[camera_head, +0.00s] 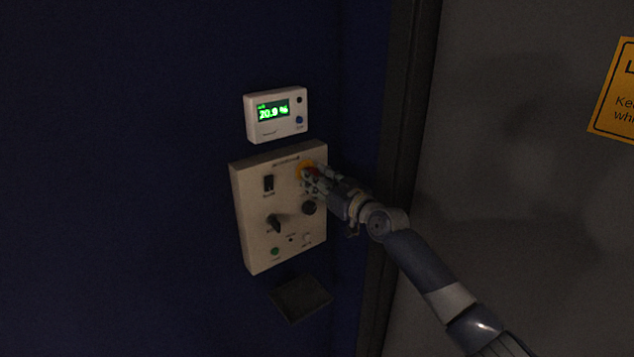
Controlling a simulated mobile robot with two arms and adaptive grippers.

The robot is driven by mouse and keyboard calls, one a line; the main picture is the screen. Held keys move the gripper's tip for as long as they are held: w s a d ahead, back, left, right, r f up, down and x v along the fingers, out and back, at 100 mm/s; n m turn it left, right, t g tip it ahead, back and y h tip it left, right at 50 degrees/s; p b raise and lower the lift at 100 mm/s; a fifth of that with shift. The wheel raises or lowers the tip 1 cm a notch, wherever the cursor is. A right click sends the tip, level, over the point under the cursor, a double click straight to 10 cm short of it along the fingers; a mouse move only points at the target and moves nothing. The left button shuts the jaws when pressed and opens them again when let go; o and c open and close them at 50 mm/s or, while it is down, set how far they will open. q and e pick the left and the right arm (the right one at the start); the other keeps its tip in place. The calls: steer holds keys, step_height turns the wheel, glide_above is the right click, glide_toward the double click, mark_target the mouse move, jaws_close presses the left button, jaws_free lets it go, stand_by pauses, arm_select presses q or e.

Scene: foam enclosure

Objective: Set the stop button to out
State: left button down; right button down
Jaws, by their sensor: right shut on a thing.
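The stop button (312,171) is a small red head on a yellow surround (303,168) at the upper right of a beige control panel (250,235). My right gripper (312,177) is at the button, its fingers shut on the red head. The fingers hide much of the button, so I cannot tell whether it is in or out. My left gripper is not in view.
The panel also carries a black rocker switch (269,184), dark knobs (274,223) and a green button (275,251). A white meter reading 20.9 % (276,127) hangs above. A small dark tray (302,297) sits below. A dark door frame (398,150) stands to the right.

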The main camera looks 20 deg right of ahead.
steer(key=shift+f, duration=0.1)
steer(key=c, duration=1.5)
jaws_free()
steer(key=o, duration=0.4)
steer(key=shift+s, duration=0.15)
steer(key=shift+d, duration=0.1)
steer(key=v, duration=1.2)
